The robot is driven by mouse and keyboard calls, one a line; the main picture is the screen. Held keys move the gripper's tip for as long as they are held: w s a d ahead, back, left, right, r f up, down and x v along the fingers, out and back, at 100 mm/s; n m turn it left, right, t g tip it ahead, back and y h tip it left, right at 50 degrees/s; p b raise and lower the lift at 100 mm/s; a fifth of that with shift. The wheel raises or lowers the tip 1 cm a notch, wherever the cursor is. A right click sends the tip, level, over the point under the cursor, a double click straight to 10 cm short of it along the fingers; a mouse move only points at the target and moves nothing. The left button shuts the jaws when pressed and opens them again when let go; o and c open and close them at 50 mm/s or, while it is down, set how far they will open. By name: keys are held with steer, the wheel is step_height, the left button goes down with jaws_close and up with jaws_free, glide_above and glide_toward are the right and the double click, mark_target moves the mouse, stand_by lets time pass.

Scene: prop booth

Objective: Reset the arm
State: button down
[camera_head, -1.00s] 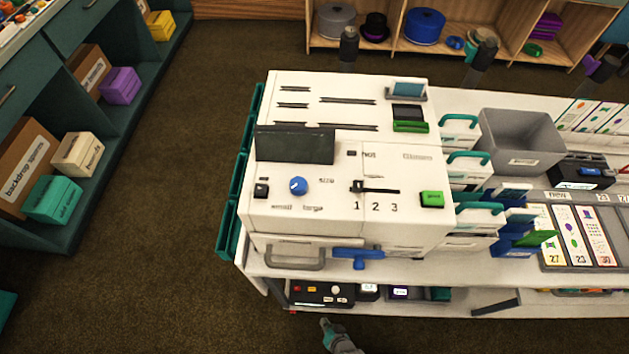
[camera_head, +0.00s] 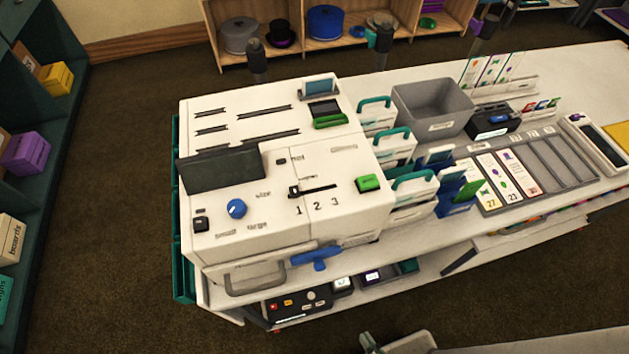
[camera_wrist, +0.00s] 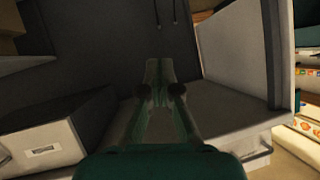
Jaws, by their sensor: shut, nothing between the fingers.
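My gripper (camera_wrist: 158,72) points forward in the middle of the wrist view, its two greenish-grey fingers together with nothing between them. In the head view only a small part of my arm shows at the bottom edge, in front of the white counter (camera_head: 480,228). The rest of my arm is out of that view. No object is held.
A white machine (camera_head: 330,240) with a blue knob (camera_head: 236,209) and green button stands on the counter. A grey bin (camera_head: 432,108) and card trays are to its right. A white labelled box (camera_wrist: 42,148) is lower left in the wrist view. Brown floor lies left.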

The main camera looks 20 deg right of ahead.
step_height(320, 180, up, 25)
steer(key=s+d+t+h, duration=0.2)
steer(key=shift+d+n, duration=0.15)
steer(key=shift+n, duration=0.25)
